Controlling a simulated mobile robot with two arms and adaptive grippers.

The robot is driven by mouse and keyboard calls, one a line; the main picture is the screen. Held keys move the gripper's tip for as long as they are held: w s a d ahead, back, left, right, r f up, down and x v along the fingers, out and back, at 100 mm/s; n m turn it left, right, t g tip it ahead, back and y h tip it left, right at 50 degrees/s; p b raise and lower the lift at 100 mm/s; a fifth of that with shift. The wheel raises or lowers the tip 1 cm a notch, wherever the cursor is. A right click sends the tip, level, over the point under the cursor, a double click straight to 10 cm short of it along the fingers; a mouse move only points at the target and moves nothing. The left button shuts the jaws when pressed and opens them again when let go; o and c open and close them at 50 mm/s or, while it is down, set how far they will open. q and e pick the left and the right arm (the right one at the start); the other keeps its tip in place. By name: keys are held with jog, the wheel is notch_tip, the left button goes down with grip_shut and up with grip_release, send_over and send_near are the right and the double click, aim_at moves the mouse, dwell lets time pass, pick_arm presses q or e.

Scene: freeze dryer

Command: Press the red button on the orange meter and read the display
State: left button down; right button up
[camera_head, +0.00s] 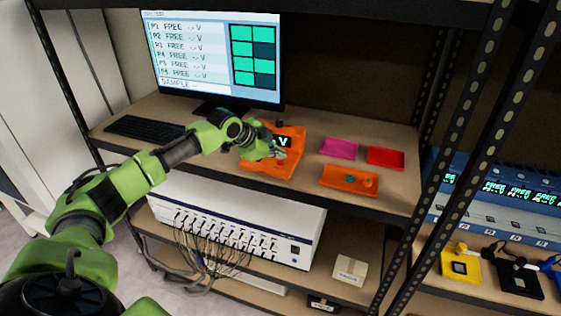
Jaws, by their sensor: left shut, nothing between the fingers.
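The orange meter (294,133) lies on the wooden shelf in front of the monitor. A small dark display (284,142) on it shows a "V"; any other characters are hidden or too small to read. My left gripper (277,155) is shut and empty, with its fingertips over the front part of the meter. I cannot tell whether the fingertips touch it. The red button is not visible; my gripper covers part of the meter's face. My right gripper is not in view.
A monitor (212,55) and keyboard (143,128) stand behind my left arm. Right of the meter lie a pink tray (339,148), a red tray (386,157) and an orange tray (337,178) with small items. Black perforated posts frame the shelf. A white cabled unit (300,225) sits below.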

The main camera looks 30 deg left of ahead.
aim_at(279, 162)
pick_arm(q)
jog(key=shift+f, duration=0.5)
dwell(0.4)
jog(key=shift+r+p, duration=0.6)
jog(key=shift+p, duration=0.15)
notch_tip(279, 162, up, 6)
jog(key=p, duration=0.5)
jog(key=shift+p, duration=0.4)
